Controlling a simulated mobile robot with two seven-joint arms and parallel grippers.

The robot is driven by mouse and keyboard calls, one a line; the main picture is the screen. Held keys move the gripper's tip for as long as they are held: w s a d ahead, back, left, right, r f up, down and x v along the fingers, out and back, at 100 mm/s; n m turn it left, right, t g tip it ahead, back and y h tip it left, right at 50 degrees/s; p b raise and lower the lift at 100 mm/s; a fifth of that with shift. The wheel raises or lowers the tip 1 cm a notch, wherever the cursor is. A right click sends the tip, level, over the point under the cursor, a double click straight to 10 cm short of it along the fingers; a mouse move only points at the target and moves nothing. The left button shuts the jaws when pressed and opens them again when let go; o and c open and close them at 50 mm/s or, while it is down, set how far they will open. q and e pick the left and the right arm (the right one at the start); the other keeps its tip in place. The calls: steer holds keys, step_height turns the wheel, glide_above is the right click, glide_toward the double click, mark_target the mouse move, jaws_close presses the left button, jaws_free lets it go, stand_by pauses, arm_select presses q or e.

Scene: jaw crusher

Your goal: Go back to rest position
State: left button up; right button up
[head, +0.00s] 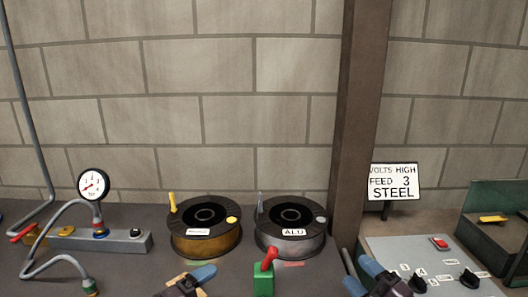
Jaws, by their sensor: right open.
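My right gripper (359,270) shows at the bottom edge, right of centre, by the left edge of the grey control panel. Its fingers are apart, and nothing is seen between them. My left gripper (192,279) shows at the bottom edge in front of the bronze-coloured spool (207,242). One blue fingertip is clear, but the rest is cut off, so its opening cannot be told. No held object shows at either gripper.
A grey spool marked ALU (292,247) stands beside the bronze one. A green block with a red lever (264,279) stands between my grippers. A pressure gauge (93,184) with hoses is at left. A sign reading STEEL (393,182) stands behind the control panel (415,250). A brown post (358,120) rises behind.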

arm_select(q)
steer(key=s+a+f+n+y+p, duration=0.1)
steer(key=s+a+f+n+y, duration=0.3)
steer(key=s+n, duration=0.3)
steer(key=s+a+f+n+g+y+p, duration=0.1)
steer(key=s+a+f+n+y, duration=0.3)
steer(key=s, duration=0.7)
steer(key=s+a+f+n+y+p, duration=0.1)
steer(key=s+a+f+n+y, duration=0.4)
steer(key=s+a+f+n, duration=0.3)
steer(key=s+f+n, duration=0.1)
steer(key=n, duration=0.3)
steer(key=shift+s+g, duration=0.15)
steer(key=shift+g, duration=0.15)
arm_select(e)
steer(key=s+d+f+m+g+h, duration=0.3)
steer(key=s+f+m+h, duration=0.2)
steer(key=s+f+m, duration=0.5)
steer(key=s+d+f+m+g+h, duration=0.3)
steer(key=s+f+m, duration=0.6)
steer(key=s, duration=0.9)
steer(key=d+f+h, duration=0.1)
steer(key=h, duration=0.1)
steer(key=shift+f+m+h, duration=0.35)
steer(key=shift+m+h, duration=0.05)
arm_select(q)
steer(key=shift+f, duration=0.1)
arm_select(e)
steer(key=shift+a, duration=0.1)
